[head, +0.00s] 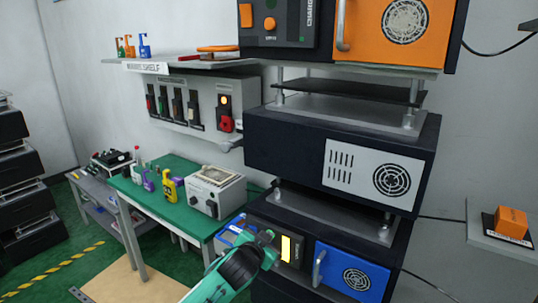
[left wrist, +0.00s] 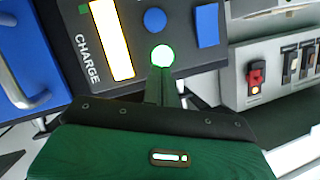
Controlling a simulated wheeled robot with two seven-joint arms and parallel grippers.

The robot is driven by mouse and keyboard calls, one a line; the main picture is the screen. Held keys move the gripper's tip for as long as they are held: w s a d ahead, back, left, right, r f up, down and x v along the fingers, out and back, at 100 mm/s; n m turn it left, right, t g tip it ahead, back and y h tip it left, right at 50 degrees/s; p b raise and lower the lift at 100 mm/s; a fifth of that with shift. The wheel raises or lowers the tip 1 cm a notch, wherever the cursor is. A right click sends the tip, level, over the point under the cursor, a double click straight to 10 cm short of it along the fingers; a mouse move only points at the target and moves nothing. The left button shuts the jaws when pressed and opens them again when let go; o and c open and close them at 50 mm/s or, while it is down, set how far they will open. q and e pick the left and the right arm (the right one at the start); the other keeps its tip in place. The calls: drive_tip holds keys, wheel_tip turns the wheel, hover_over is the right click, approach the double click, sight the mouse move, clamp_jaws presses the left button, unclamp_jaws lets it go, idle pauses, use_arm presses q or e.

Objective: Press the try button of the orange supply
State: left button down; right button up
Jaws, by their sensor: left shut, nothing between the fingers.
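The orange supply (head: 398,35) is at the top of the stack in the head view, cut off by the upper edge. Its dark panel bears a round orange knob (head: 269,24) and an orange square (head: 245,15). My left gripper (head: 271,238) is low in the head view, at the panel of the blue supply (head: 352,272), well below the orange one. In the left wrist view the shut, empty fingers (left wrist: 163,78) point at a green-lit round button (left wrist: 162,55) on a panel with blue controls; I cannot tell whether they touch it. My right gripper is not in view.
A supply with a pale grille (head: 378,168) stands between the orange and blue ones. A green workbench (head: 140,190) and a wall panel of switches (head: 245,95) are to the left. An orange block (head: 511,221) sits on a shelf at right.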

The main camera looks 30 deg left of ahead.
sight(270, 24)
use_arm(q)
wheel_tip(270, 24, up, 31)
drive_tip(key=a+m+t, duration=0.1)
drive_tip(key=a+t, duration=0.1)
drive_tip(key=t, duration=0.5)
drive_tip(key=s+r+m+t, duration=0.1)
drive_tip(key=s+r+t, duration=0.2)
drive_tip(key=r, duration=0.8)
drive_tip(key=s+r+m+t+h+p, duration=0.1)
drive_tip(key=s+r+m+t, duration=0.1)
drive_tip(key=s+r, duration=0.5)
wheel_tip(270, 24, up, 5)
drive_tip(key=shift+a+f+t, duration=0.1)
drive_tip(key=shift+a+t, duration=0.05)
drive_tip(key=shift+t, duration=0.35)
drive_tip(key=shift+w, duration=0.25)
drive_tip(key=shift+h, duration=0.4)
drive_tip(key=shift+w+d+p, duration=0.2)
drive_tip(key=shift+w+p, duration=0.1)
drive_tip(key=shift+w, duration=1.85)
drive_tip(key=shift+w+d+p, duration=0.15)
drive_tip(key=shift+w+p, duration=0.1)
drive_tip(key=shift+w, duration=1.85)
drive_tip(key=shift+w+y, duration=0.1)
drive_tip(key=shift+y, duration=0.2)
drive_tip(key=shift+w, duration=0.35)
